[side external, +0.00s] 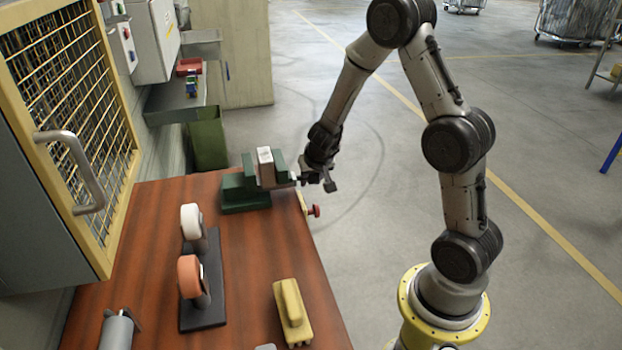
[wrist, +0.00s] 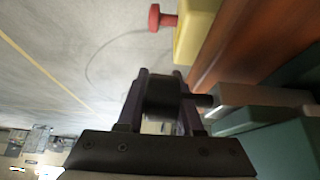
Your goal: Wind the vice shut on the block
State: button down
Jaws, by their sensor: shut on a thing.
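The green vice (side external: 246,193) stands at the far end of the wooden bench. A pale block (side external: 265,166) stands upright between its jaws; I cannot tell whether both jaws touch it. In the wrist view, the vice's green body (wrist: 285,150) and a grey metal part (wrist: 262,96) show at the right. My gripper (side external: 318,179) is beside the vice, off the bench edge. In the wrist view my gripper (wrist: 161,76) is shut on a black round handle (wrist: 163,98), one finger on each side. A short dark shaft runs from the handle toward the vice.
A red knob (side external: 314,210) on a yellow piece (wrist: 194,32) sticks out from the bench edge near my gripper. Two tape rolls (side external: 191,222) on a dark stand and a yellow brush-like object (side external: 291,310) lie nearer on the bench. A yellow-framed mesh cabinet (side external: 110,235) borders the left.

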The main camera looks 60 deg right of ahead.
jog(key=shift+f, duration=0.1)
dwell(0.6)
jog(key=c, duration=0.6)
grip_release()
jog(key=shift+o, duration=0.2)
jog(key=v, duration=1.4)
jog(key=shift+w+d, duration=0.1)
